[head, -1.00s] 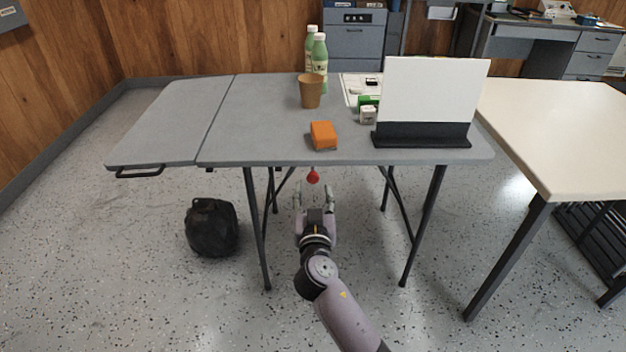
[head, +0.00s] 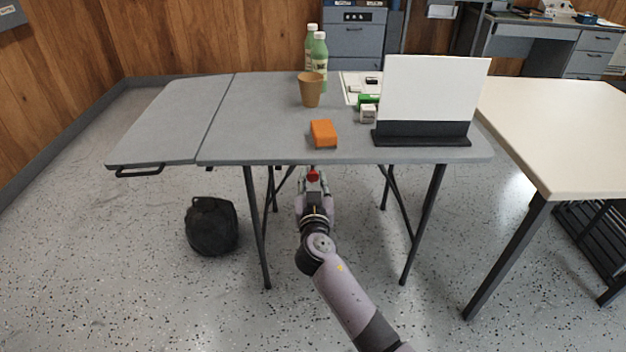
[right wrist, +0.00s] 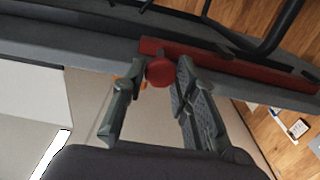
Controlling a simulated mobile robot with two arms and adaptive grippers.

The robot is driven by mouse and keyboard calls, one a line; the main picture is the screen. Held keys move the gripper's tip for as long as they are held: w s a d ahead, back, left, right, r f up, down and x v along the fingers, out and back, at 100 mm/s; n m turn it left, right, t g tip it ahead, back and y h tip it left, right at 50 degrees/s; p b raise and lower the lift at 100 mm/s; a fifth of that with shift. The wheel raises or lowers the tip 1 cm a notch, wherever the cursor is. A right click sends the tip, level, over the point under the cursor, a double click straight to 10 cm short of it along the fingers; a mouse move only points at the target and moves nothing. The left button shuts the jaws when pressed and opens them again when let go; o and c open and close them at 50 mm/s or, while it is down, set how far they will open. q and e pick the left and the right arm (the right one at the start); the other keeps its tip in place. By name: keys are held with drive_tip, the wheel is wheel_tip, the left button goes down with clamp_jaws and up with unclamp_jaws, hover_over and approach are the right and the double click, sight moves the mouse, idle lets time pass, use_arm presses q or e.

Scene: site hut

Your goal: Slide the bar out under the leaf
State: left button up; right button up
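The grey table (head: 265,115) has a raised leaf (head: 165,125) at its left, level with the top, with a dark handle (head: 139,172) at its front edge. In the right wrist view a red bar (right wrist: 265,70) runs along the table's underside, with a round red knob (right wrist: 160,72) at its near end. The knob also shows below the table's front edge in the head view (head: 313,175). My right gripper (head: 313,183) is open, its two fingers on either side of the knob; in the right wrist view (right wrist: 158,82) a gap shows beside it. My left gripper is out of view.
On the table stand an orange block (head: 323,133), a brown cup (head: 311,90), green bottles (head: 319,60) and a white board in a dark stand (head: 425,135). A black bag (head: 211,226) lies on the floor at the left. Table legs flank my arm.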

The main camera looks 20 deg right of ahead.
clamp_jaws()
idle(0.3)
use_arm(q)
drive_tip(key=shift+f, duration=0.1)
